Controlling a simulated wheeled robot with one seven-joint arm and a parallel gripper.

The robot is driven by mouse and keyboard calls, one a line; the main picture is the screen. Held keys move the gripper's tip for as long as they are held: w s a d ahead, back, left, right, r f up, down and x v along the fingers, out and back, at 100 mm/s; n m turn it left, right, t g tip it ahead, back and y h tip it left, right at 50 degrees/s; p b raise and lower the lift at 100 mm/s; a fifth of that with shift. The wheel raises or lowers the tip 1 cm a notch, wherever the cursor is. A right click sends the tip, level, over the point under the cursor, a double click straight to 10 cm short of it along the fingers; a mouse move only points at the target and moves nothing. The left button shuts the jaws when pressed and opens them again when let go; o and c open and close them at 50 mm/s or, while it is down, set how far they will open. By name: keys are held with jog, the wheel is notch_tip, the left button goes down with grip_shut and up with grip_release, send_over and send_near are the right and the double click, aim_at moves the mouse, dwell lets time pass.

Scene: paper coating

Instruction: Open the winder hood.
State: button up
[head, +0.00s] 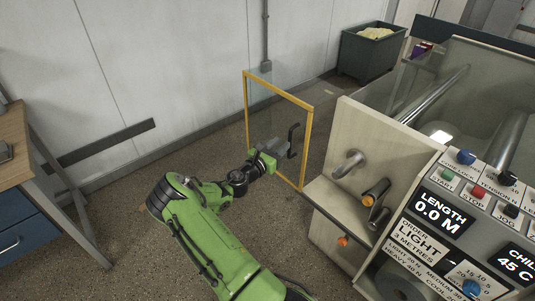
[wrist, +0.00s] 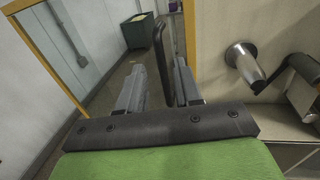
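The winder hood is a clear panel in a yellow frame (head: 309,128), standing upright at the left end of the machine. Its yellow frame also shows in the wrist view (wrist: 45,62). A black bar handle (head: 292,137) is on the panel; in the wrist view the handle (wrist: 159,45) rises between my finger tips. My gripper (head: 278,148) is at the handle, and in the wrist view its two fingers (wrist: 160,88) are apart, one on each side of the bar. I cannot tell whether either finger touches it.
The pale machine side plate (head: 372,135) with metal rollers (head: 350,163) is right of the hood. The control panel (head: 440,213) is at front right. A green bin (head: 370,55) stands behind. A wooden bench (head: 14,145) is at left. Floor between bench and hood is clear.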

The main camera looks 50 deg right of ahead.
jog(key=a, duration=0.8)
jog(key=shift+s+a+p, duration=0.2)
jog(key=shift+a+p, duration=0.15)
